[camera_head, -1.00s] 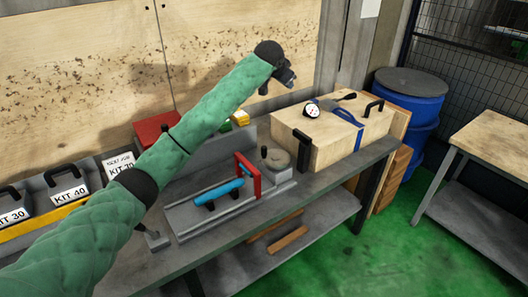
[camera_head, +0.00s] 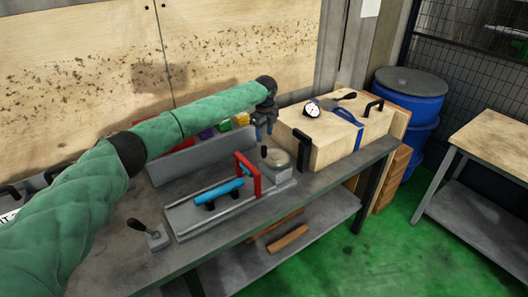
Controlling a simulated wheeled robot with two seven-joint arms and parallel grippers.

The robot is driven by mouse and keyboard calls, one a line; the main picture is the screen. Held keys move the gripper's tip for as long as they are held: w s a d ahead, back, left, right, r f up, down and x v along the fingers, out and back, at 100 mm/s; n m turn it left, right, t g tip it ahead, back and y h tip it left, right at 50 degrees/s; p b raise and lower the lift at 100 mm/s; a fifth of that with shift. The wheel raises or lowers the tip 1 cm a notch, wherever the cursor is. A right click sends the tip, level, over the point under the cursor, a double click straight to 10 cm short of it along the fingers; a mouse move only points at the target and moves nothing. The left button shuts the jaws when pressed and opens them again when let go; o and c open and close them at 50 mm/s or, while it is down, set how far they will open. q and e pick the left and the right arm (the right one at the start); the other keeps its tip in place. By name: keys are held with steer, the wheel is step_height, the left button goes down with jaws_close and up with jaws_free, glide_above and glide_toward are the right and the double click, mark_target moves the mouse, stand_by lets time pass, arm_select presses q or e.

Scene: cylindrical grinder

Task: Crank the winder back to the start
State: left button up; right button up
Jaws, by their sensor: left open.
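The grinder (camera_head: 185,222) is a long grey base on the bench, with a blue cylinder (camera_head: 219,191) and a red frame (camera_head: 255,186) on it. At its right end is a round grey disc (camera_head: 279,160), which looks like the winder, with a small dark upright knob (camera_head: 264,153) at its left side. My left gripper (camera_head: 264,137) points down just above the knob. It is open, and a small gap seems to separate its fingertips from the knob. My right gripper is not in view.
A wooden box (camera_head: 325,150) with a dial gauge (camera_head: 312,110) and black handles stands close to the right of the disc. A small lever (camera_head: 140,228) stands at the bench's left. Coloured blocks (camera_head: 224,126) sit behind. A blue barrel (camera_head: 412,90) stands beyond the bench.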

mark_target(264, 146)
arm_select(q)
steer(key=m, duration=0.2)
steer(key=s+m+g, duration=0.1)
steer(key=m, duration=0.2)
steer(key=shift+s+f, duration=0.1)
steer(key=shift+s, duration=0.1)
steer(key=m, duration=0.3)
steer(key=shift+f, duration=0.2)
steer(key=shift+f+p, duration=1.8)
steer(key=shift+f, duration=1.9)
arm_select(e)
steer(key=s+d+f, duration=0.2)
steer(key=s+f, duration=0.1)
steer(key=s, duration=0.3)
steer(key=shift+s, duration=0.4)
arm_select(q)
jaws_close()
